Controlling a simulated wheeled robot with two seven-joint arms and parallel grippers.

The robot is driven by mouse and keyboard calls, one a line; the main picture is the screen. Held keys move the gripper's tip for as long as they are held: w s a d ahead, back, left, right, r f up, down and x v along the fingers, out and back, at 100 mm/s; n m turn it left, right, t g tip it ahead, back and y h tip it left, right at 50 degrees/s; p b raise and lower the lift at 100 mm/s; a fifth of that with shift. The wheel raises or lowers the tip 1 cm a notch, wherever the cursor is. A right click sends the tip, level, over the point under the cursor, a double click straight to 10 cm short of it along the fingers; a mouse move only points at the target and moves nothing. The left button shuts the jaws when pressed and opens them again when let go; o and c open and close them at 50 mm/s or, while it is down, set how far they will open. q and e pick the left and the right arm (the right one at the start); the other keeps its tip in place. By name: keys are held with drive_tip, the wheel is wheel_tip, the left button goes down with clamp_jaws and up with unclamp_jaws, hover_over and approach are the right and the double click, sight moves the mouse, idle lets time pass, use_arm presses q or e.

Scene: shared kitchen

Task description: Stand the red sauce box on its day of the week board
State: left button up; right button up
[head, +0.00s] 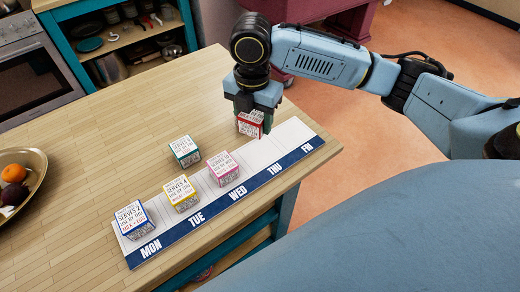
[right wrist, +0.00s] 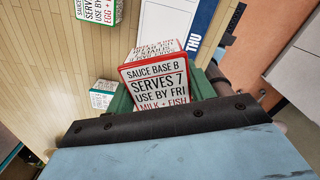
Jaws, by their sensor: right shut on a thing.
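The red sauce box (head: 250,124) is between the fingers of my right gripper (head: 250,105), which is shut on it. In the right wrist view its label (right wrist: 158,85) reads sauce base B, serves 7, use by FRI, milk + fish. The white and blue day board (head: 292,134) runs along the table edge, marked MON to FRI. The held box is at the board's back edge, near the THU and FRI end; whether it touches anything is unclear. The right wrist view shows the board's THU mark (right wrist: 194,42). My left gripper is not in view.
A blue box (head: 133,218) stands at MON, a yellow box (head: 181,193) at TUE and a pink box (head: 224,168) at WED. A green box (head: 184,150) stands behind the board. A fruit bowl (head: 38,160) is at far left. The table's back middle is clear.

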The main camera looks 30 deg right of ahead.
sight(262, 154)
drive_tip(key=n, duration=0.3)
drive_tip(key=d+n, duration=0.1)
drive_tip(key=n, duration=0.3)
drive_tip(key=shift+s+p, duration=0.2)
drive_tip(key=shift+p, duration=0.15)
drive_tip(key=n, duration=0.4)
drive_tip(key=shift+s+d+n, duration=0.1)
drive_tip(key=shift+d+n, duration=0.2)
drive_tip(key=shift+d+f+n, duration=0.1)
drive_tip(key=shift+f+n, duration=0.05)
drive_tip(key=shift+n, duration=0.45)
wheel_tip(262, 154, down, 10)
drive_tip(key=shift+r, duration=0.1)
drive_tip(key=o, duration=1)
drive_tip(key=shift+f, duration=0.2)
drive_tip(key=shift+o, duration=0.2)
drive_tip(key=shift+r, duration=0.1)
